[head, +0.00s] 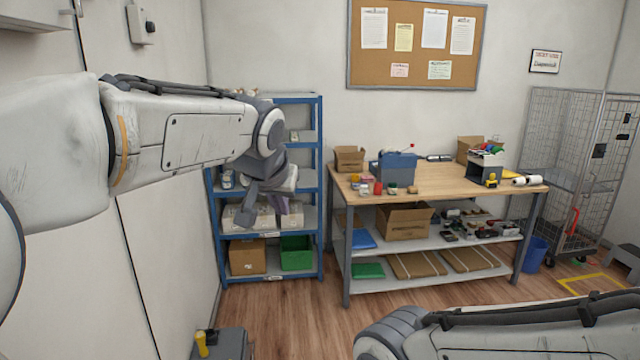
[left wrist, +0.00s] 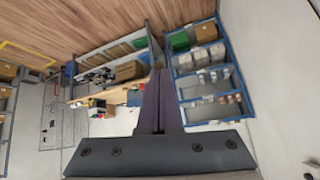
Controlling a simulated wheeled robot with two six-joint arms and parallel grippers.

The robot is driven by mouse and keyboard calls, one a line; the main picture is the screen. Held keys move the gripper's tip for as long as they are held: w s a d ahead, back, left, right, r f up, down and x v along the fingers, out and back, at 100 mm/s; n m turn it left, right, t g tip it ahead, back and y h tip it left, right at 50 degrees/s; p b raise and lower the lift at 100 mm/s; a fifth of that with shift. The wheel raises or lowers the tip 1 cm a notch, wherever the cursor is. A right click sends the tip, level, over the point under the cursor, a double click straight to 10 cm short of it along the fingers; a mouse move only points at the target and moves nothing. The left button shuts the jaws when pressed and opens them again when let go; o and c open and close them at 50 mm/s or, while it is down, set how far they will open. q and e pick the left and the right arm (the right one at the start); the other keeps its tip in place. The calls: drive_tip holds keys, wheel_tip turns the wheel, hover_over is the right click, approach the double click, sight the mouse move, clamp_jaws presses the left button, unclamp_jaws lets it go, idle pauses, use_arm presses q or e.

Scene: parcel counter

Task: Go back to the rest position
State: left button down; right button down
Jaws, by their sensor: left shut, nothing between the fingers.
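My left arm reaches in from the left of the head view, held out high in front of the wall. Its grey gripper (head: 262,204) hangs at the arm's end, in front of the blue shelf rack in the picture. In the left wrist view the left gripper (left wrist: 159,78) has its fingers together with nothing between them. My right arm shows at the bottom right of the head view, bent low; its gripper is out of view.
A blue shelf rack (head: 317,182) with boxes and a green bin (head: 296,253) stands at the back wall. A wooden workbench (head: 440,178) carries bins and small goods. A wire cage cart (head: 570,150) stands at right.

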use_arm(q)
drive_tip(key=s+f+m+g, duration=0.1)
drive_tip(key=s+f+g, duration=0.1)
drive_tip(key=s+f, duration=0.5)
drive_tip(key=s+d+f+m+g+b, duration=0.1)
drive_tip(key=s+f+m+g, duration=0.1)
drive_tip(key=s+f, duration=0.6)
drive_tip(key=s+d+f+m+g+b, duration=0.1)
drive_tip(key=s+f+g, duration=0.3)
drive_tip(key=s, duration=1.3)
wheel_tip(320, 180, down, 4)
drive_tip(key=shift+s+d+f+m, duration=0.2)
drive_tip(key=shift+d+f+m, duration=0.05)
drive_tip(key=shift+m, duration=0.35)
